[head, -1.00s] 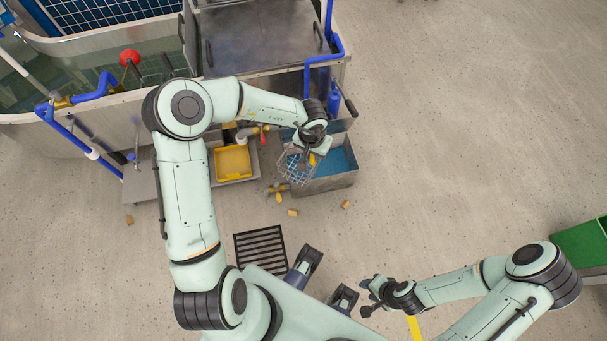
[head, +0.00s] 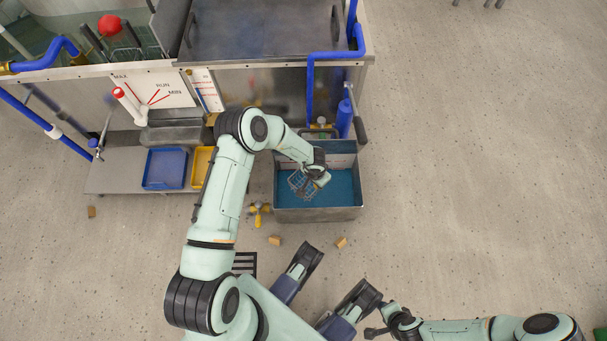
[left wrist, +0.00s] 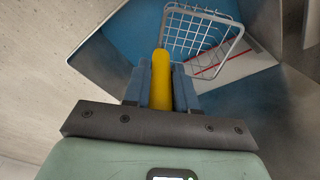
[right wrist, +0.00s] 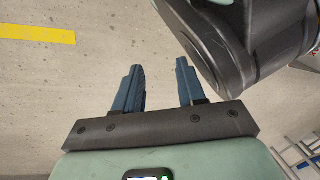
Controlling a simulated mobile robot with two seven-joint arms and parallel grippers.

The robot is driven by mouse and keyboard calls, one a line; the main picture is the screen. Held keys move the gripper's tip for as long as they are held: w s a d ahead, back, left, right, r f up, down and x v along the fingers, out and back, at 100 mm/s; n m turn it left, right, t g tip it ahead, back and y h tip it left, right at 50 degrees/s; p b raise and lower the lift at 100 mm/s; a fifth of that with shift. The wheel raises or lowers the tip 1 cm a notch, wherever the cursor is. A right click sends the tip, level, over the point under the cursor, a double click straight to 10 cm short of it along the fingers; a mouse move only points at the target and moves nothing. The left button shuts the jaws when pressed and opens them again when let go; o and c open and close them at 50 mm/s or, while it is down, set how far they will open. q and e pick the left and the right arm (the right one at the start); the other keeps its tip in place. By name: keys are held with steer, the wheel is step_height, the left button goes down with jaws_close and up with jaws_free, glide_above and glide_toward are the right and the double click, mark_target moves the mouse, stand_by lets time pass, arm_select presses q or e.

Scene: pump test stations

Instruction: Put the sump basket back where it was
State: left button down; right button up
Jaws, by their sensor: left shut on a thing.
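The sump basket is a grey wire mesh basket (head: 300,184) with a yellow handle (left wrist: 161,80). My left gripper (head: 318,179) is shut on that handle. The basket hangs inside the outline of the sump, an open metal box (head: 320,215) with a blue inside. Its height against the rim is hard to tell. In the left wrist view the mesh (left wrist: 200,38) is beyond the fingers, over the blue area and beside a white plate with a red line. My right gripper (right wrist: 160,85) is open and empty above the floor; it shows at the bottom of the head view (head: 372,331).
A blue tray (head: 165,168) and a yellow tray (head: 201,165) sit on a low shelf left of the sump. A yellow valve (head: 258,212) and small tan blocks (head: 274,240) are on the floor side nearby. A blue pipe (head: 310,85) and blue cylinder (head: 345,118) stand behind. Floor to the right is clear.

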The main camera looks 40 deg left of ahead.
mark_target(315, 194)
arm_select(q)
step_height(315, 194, down, 14)
steer(key=b, duration=0.3)
steer(key=shift+b, duration=0.4)
steer(key=s+a, duration=0.2)
steer(key=a, duration=0.1)
steer(key=shift+s, duration=0.2)
steer(key=shift+s+f, duration=0.15)
steer(key=shift+f, duration=0.1)
steer(key=shift+a+f, duration=0.1)
steer(key=shift+f, duration=0.2)
arm_select(e)
steer(key=s+f+g, duration=0.2)
steer(key=s+f, duration=0.2)
steer(key=s, duration=0.3)
steer(key=shift+s+d+f+m+g, duration=0.25)
steer(key=shift+d+m+g, duration=0.05)
steer(key=shift+d, duration=0.15)
arm_select(q)
steer(key=shift+f, duration=0.15)
steer(key=c, duration=0.9)
jaws_free()
